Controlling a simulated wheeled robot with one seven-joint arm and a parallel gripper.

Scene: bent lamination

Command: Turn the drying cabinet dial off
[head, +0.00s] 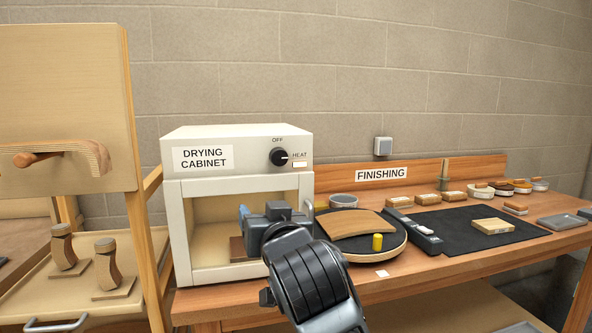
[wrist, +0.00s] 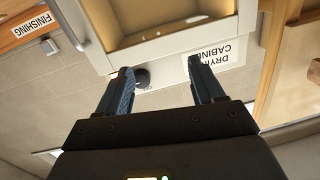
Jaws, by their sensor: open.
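The white drying cabinet (head: 237,139) stands on the bench with a black round dial (head: 278,156) at its upper right front. "OFF" is printed above the dial and "HEAT" to its right; its pale pointer mark faces right, towards HEAT. My gripper (head: 270,214) is in front of the cabinet's window, below the dial, and hides part of the opening. In the wrist view, which is upside down, my gripper (wrist: 160,68) is open and empty, its blue fingers apart. The dial (wrist: 142,78) shows between them, close to one finger; contact cannot be told.
To the right are a round black turntable (head: 395,248) with a curved wooden piece (head: 356,223) and a yellow cylinder (head: 377,241), then a black mat (head: 465,226). A wooden stand (head: 128,120) is at the left. Wall space above the cabinet is clear.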

